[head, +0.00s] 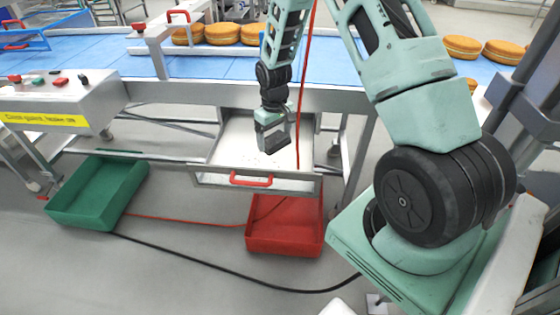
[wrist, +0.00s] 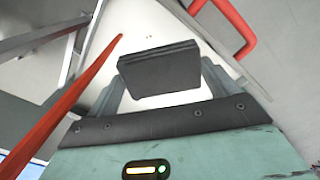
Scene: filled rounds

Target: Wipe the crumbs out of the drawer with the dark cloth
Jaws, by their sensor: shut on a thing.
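The drawer (head: 232,152) is pulled open under the conveyor table. Its inside is pale, and its front has a red handle (head: 251,181), which shows at upper right in the wrist view (wrist: 241,25). My gripper (head: 270,128) points down over the drawer. It is shut on the dark cloth (head: 275,143), a folded dark grey pad that hangs between the fingers in the wrist view (wrist: 160,70). I cannot tell whether the cloth touches the drawer floor. A few faint specks may be crumbs on the drawer floor, too small to be sure.
A red cord (head: 301,105) hangs close beside my gripper into the drawer area. A red crate (head: 285,238) stands on the floor below the drawer, a green crate (head: 85,210) to the left. Cheese-like rounds (head: 222,33) sit on the blue belt (head: 120,58) above.

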